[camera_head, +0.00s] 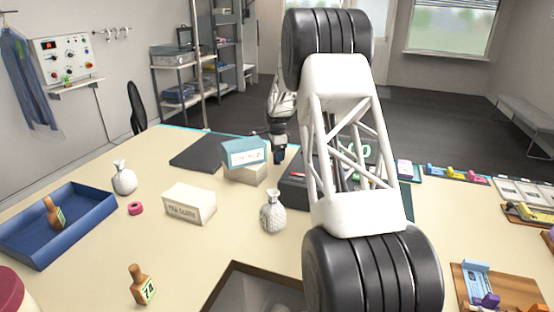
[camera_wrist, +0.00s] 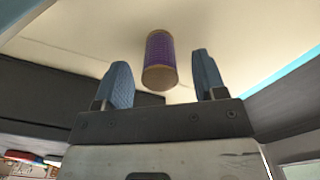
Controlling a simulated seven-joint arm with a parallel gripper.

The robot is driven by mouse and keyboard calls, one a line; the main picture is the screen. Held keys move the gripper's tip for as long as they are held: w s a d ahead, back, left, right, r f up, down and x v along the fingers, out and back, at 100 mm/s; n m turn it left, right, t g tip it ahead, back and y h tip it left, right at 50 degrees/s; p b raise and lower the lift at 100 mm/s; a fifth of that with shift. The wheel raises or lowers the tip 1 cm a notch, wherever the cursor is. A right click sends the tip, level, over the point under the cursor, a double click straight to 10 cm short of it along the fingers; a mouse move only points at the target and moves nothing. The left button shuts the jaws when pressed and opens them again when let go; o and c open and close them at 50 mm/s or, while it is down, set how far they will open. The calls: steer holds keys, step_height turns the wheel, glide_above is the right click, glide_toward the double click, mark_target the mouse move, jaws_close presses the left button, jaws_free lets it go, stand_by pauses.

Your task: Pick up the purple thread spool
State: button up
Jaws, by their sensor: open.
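The purple thread spool (camera_wrist: 161,58) shows in the wrist view, with tan ends and purple thread around its middle. It is on the cream tabletop and appears between the two blue fingertips of my gripper (camera_wrist: 161,64). My gripper is open, with a gap visible on each side of the spool. I cannot tell how far beyond the tips the spool is. In the head view, my gripper (camera_head: 278,152) is at the far part of the table, and I cannot make out the spool there.
A box with a teal book (camera_head: 245,152) stands left of my gripper, near a dark flat panel (camera_head: 205,152). A dark organiser (camera_head: 294,193) is in front. A white pineapple-shaped ornament (camera_head: 272,213) and a cream box (camera_head: 189,203) stand nearer. Open cream tabletop lies around them.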

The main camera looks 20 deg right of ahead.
steer(key=shift+f, duration=1.15)
steer(key=c, duration=1)
